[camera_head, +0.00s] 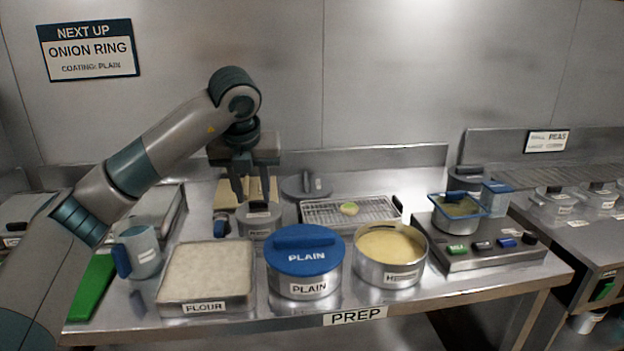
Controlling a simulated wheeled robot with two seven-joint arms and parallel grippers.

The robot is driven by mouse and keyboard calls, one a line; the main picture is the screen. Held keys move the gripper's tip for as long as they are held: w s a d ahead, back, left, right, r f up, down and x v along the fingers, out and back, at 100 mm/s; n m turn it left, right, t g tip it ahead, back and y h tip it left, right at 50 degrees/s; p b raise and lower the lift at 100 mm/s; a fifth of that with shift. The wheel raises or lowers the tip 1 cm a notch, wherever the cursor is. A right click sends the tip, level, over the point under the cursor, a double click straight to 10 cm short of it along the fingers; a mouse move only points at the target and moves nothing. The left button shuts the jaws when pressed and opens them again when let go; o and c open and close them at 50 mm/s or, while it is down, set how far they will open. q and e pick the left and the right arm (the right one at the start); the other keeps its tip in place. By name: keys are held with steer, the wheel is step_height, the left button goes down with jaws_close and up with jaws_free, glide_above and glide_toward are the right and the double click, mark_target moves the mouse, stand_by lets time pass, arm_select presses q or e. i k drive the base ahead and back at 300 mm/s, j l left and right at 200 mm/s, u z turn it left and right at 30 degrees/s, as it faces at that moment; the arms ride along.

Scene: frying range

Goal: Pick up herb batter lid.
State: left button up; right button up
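I cannot tell whether the fingers touch that pot. My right gripper is not in view.
A blue-lidded PLAIN pot (305,253) and a FLOUR tray (205,275) stand in front. A wire rack (375,212) holds a small green-yellow piece. A blue-rimmed basket (458,208) sits on the fryer unit at right. A mug (143,252) stands at left.

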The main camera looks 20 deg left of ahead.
mark_target(306, 186)
steer(key=i, duration=1.25)
